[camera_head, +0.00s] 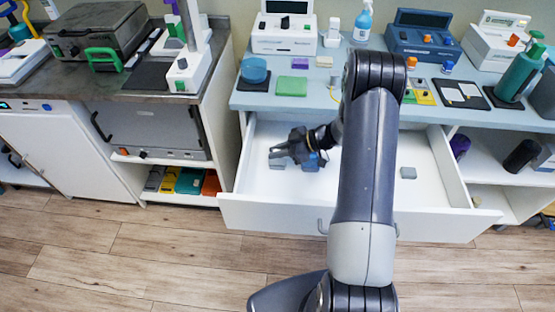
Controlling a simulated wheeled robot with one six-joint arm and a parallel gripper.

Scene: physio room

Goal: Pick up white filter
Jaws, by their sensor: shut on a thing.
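My gripper (280,158) is low inside the open white drawer (362,150), in its left part, and points left. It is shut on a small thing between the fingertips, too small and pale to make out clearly. I cannot tell a white filter apart from the white drawer floor. A blue piece (314,161) shows right beside my gripper; I cannot tell whether it is part of it. A small grey block (408,173) lies apart in the drawer's right part. My arm crosses the drawer and hides its middle.
The light blue counter (335,97) above the drawer holds devices, a green block (291,86), a blue round container (255,71) and bottles. The drawer's walls and front (270,217) surround my gripper. Open shelves stand on both sides. The wooden floor in front is clear.

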